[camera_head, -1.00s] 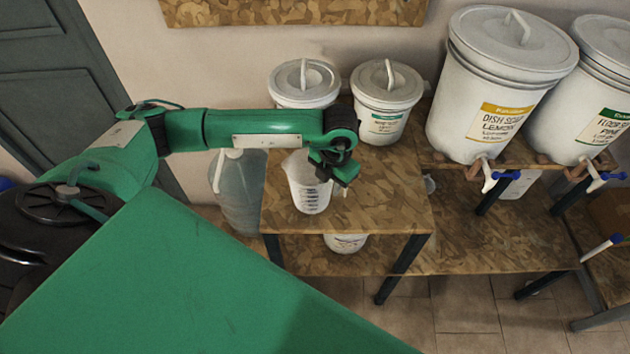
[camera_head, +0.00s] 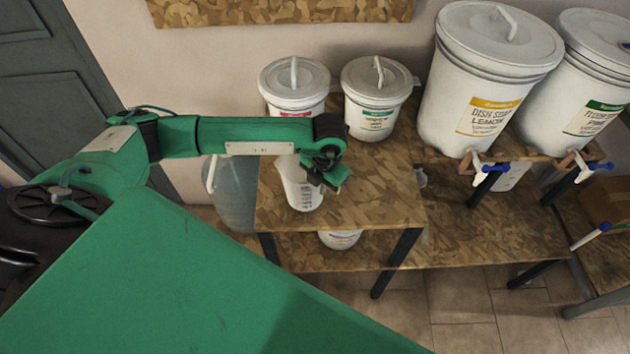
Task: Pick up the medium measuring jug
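A white translucent measuring jug (camera_head: 299,190) with printed marks stands upright on the wooden table, near its left edge. My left arm reaches in from the left, and its gripper (camera_head: 331,182) hangs at the jug's upper right side. The gripper and wrist cover part of the jug's rim. One finger seems to lie at the jug's right wall, but I cannot tell whether the fingers close on it. My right gripper is not in view.
Two lidded white buckets (camera_head: 378,98) stand behind the jug on the table (camera_head: 375,190). Large drums with taps (camera_head: 490,85) stand to the right. A translucent container (camera_head: 234,190) is left of the table, and a white tub (camera_head: 341,239) sits on the shelf below.

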